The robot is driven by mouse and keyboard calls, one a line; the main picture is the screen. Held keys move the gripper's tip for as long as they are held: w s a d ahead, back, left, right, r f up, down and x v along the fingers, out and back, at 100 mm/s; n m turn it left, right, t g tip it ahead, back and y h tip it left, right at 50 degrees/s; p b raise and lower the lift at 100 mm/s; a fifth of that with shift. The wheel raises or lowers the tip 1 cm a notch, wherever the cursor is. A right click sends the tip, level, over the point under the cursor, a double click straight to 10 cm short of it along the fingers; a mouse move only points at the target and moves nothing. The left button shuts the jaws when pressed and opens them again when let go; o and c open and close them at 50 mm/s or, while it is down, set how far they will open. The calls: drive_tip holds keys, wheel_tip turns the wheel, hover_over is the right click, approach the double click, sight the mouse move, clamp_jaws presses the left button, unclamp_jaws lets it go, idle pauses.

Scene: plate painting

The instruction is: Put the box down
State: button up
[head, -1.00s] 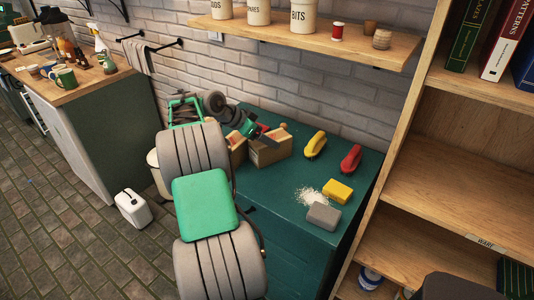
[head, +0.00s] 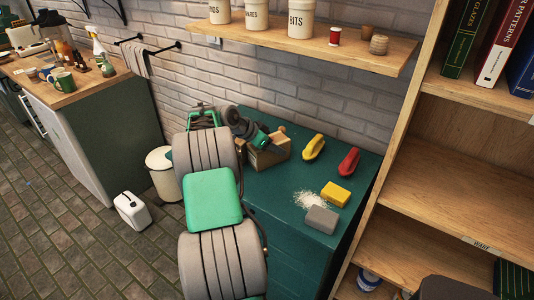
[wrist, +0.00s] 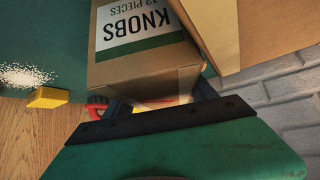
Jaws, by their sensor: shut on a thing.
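A brown cardboard box (wrist: 140,65) with a white and green label reading "KNOBS" fills the middle of the wrist view. My gripper (wrist: 163,100) is shut on it, with one dark finger on each side of its near end. In the head view, the box (head: 268,157) is at the back of the green counter (head: 290,180), and my gripper (head: 264,140) reaches it from the upper left. I cannot tell whether its base touches the counter. Another cardboard surface (wrist: 265,30) lies close against its right side in the wrist view.
A yellow handled object (head: 313,147) and a red one (head: 348,161) lie right of the box. A yellow block (head: 335,193), a grey block (head: 321,219) and white powder (head: 310,200) are nearer the front. A brick wall (head: 270,85) and wooden shelving (head: 445,185) bound the counter.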

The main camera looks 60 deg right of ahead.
drive_tip(key=c, duration=1.2)
clamp_jaws()
drive_tip(key=shift+r, duration=0.15)
